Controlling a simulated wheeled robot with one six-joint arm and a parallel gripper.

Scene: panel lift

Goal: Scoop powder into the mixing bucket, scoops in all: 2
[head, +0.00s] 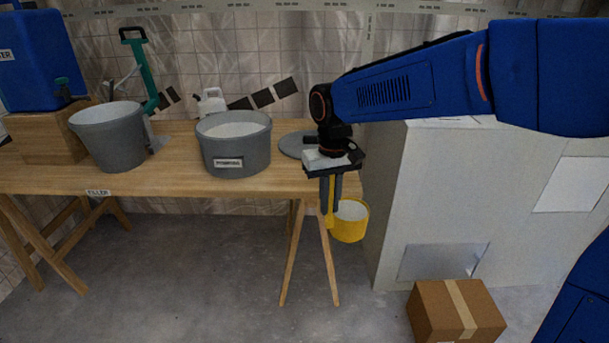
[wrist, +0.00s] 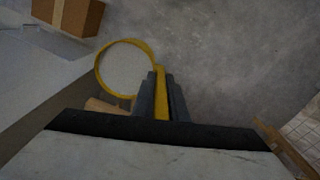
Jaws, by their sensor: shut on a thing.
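My gripper (head: 331,208) is shut on the upright handle of the yellow scoop (head: 349,229), in front of the table's right end. The scoop's cup hangs to the right of the fingers, roughly level, with a pale surface inside that looks like powder. In the wrist view the scoop (wrist: 152,47) shows its round rim and the same pale fill, with the handle between the fingers (wrist: 163,95). The grey powder tub (head: 236,152) stands on the table with white powder (head: 233,129) in it. The tapered grey bucket (head: 112,142), seemingly the mixing bucket, stands further left; its contents are hidden.
The wooden table (head: 185,186) has a grey disc (head: 296,145) right of the tub. A white bottle (head: 210,103) and a green-handled tool (head: 145,75) stand behind. A blue container (head: 38,60) is far left. A large pale box (head: 470,190) and a carton (head: 455,312) are right.

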